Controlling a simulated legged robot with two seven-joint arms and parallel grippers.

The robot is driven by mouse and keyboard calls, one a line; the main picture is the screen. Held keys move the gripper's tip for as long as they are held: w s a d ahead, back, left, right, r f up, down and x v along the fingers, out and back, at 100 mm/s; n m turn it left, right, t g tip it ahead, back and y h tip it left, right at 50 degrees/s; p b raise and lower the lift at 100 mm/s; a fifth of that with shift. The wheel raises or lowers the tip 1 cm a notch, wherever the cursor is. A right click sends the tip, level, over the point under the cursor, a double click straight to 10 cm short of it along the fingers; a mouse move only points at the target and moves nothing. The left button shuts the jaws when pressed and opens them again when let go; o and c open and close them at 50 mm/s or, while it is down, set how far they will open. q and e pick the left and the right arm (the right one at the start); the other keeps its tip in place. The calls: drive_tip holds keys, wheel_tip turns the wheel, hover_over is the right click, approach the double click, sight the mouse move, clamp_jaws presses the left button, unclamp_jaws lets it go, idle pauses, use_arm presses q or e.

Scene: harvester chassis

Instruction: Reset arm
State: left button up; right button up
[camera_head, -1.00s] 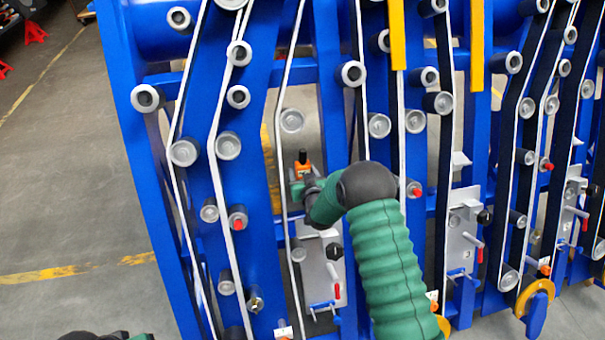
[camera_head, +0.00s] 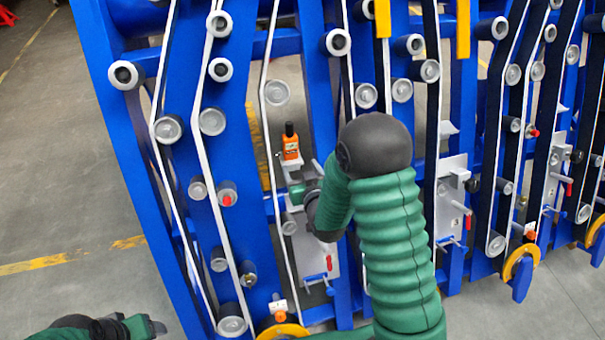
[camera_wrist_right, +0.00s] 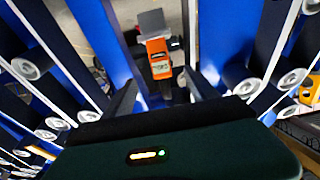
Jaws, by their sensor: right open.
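My right arm reaches up from the bottom of the head view. Its right gripper (camera_head: 297,190) is near the blue chassis, just below an orange bottle with a black top (camera_head: 290,142). In the right wrist view, the two dark fingers of the right gripper (camera_wrist_right: 163,88) are spread apart. The orange bottle (camera_wrist_right: 159,62) shows ahead, between their directions, and does not look gripped. My left gripper (camera_head: 142,326) is at the bottom left of the head view, over the floor, and its jaws are unclear.
The blue harvester chassis (camera_head: 115,150) fills the middle and right, with grey rollers, pale-edged belts and yellow bars (camera_head: 463,28). Metal plates (camera_head: 452,195) with red-tipped levers stick out. Grey floor (camera_head: 60,180) is open at the left.

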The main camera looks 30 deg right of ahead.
drive_tip(key=shift+v, duration=0.95)
drive_tip(key=s+a+n+g+y, duration=0.1)
drive_tip(key=s+a+g, duration=0.4)
drive_tip(key=s, duration=0.5)
drive_tip(key=s+a+f+n+g+y, duration=0.1)
drive_tip(key=s+a+g, duration=0.4)
drive_tip(key=s, duration=0.5)
drive_tip(key=shift+s+a+f+n+g+y, duration=0.3)
drive_tip(key=shift+n+g+y, duration=0.2)
drive_tip(key=shift+g+y, duration=0.35)
